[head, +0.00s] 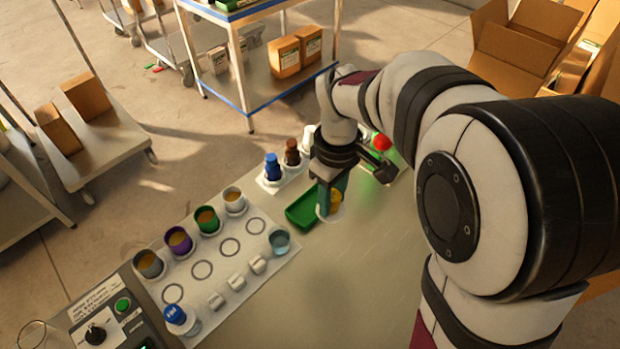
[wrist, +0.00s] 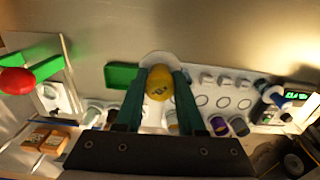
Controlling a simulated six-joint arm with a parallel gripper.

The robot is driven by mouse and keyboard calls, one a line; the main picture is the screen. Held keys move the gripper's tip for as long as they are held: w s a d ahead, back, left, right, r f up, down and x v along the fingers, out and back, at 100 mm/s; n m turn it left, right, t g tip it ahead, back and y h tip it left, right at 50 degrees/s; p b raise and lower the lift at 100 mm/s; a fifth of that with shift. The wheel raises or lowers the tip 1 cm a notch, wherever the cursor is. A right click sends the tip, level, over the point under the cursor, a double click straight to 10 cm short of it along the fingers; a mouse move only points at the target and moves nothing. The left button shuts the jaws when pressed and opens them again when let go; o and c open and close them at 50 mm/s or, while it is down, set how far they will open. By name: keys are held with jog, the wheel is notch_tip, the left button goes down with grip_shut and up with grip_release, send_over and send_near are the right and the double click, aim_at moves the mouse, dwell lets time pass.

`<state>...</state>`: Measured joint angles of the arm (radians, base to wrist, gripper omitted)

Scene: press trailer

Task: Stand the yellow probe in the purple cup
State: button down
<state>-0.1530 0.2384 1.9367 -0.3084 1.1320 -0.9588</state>
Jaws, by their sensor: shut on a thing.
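The yellow probe (head: 336,196) is between the fingers of my gripper (head: 329,198), over a white round pad (head: 332,214) beside the green tray. In the wrist view, the rounded yellow end of the probe (wrist: 159,82) shows between the two green fingers of my gripper (wrist: 160,96), which are shut on it. I cannot tell whether the probe touches the pad. The purple cup (head: 178,241) stands upright in the row of cups to the left, well apart from my gripper. It also shows in the wrist view (wrist: 240,127).
A green tray (head: 301,212) lies just left of my gripper. Grey (head: 149,264), green (head: 206,219) and white (head: 233,200) cups flank the purple one. Blue (head: 272,168) and brown (head: 292,152) bottles stand behind. A glass (head: 279,240) is at the mat's right edge.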

jog(key=w+a+f+n, duration=0.1)
jog(key=w+a, duration=0.1)
jog(key=a, duration=0.7)
jog(key=w+a+n, duration=0.2)
jog(key=w+a, duration=0.1)
jog(key=a, duration=0.7)
jog(key=s+a+f+n, duration=0.1)
jog(key=s+a+f, duration=0.1)
jog(key=a, duration=0.6)
jog(key=s+a+f+n, duration=0.1)
jog(key=s+a+f, duration=0.15)
jog(key=a, duration=0.45)
jog(key=shift+m, duration=0.3)
jog(key=shift+f, duration=2.15)
jog(key=shift+f, duration=0.55)
jog(key=c, duration=0.8)
grip_release()
jog(key=shift+r, duration=5.5)
